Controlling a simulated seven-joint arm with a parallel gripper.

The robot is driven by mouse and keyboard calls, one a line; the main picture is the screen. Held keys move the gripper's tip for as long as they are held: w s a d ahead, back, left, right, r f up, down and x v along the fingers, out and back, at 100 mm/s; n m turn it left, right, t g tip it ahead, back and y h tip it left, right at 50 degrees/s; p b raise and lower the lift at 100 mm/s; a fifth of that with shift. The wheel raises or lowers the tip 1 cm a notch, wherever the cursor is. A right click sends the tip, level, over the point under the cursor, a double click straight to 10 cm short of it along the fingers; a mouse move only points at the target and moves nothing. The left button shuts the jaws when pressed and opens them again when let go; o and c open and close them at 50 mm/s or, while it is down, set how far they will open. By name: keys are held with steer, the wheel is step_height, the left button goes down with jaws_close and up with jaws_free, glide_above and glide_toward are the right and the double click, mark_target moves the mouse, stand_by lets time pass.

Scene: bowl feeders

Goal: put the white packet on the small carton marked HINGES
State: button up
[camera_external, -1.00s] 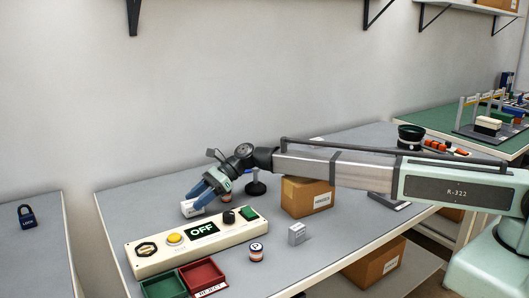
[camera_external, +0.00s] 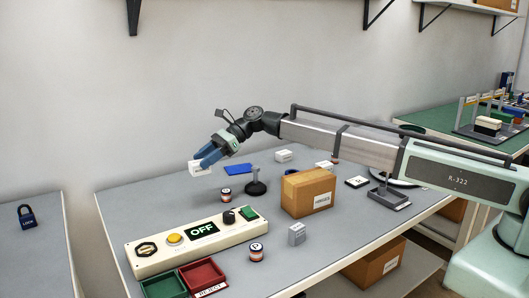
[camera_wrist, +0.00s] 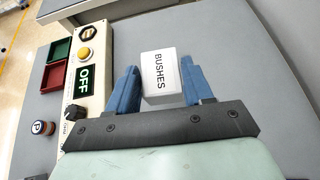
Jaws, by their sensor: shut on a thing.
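A white packet marked BUSHES (camera_wrist: 160,85) is between the two blue fingers of my gripper (camera_wrist: 160,68) in the wrist view. In the external view my gripper (camera_external: 205,160) is shut on this packet (camera_external: 197,169) and holds it above the table, behind the control panel. Several small light cartons stand on the table: one at the back (camera_external: 283,156), one by the arm (camera_external: 325,167) and one near the front (camera_external: 297,234). A larger brown carton (camera_external: 303,190) stands right of my gripper.
The control panel (camera_external: 195,240) shows OFF, with green (camera_external: 163,286) and red (camera_external: 202,273) trays in front. A black stand (camera_external: 256,186), striped spools (camera_external: 225,195) (camera_external: 256,252) and a blue item (camera_external: 240,169) are on the table.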

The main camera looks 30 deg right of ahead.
steer(key=w+d+r+m+t, duration=0.1)
steer(key=d+r, duration=0.2)
steer(key=d, duration=0.4)
steer(key=w+d+r+m+t, duration=0.1)
steer(key=w+d+r, duration=0.1)
steer(key=d+r, duration=0.35)
steer(key=n+g, duration=0.3)
glide_above(314, 174)
steer(key=shift+f, duration=4.3)
steer(key=shift+f, duration=0.1)
steer(key=o, duration=1.2)
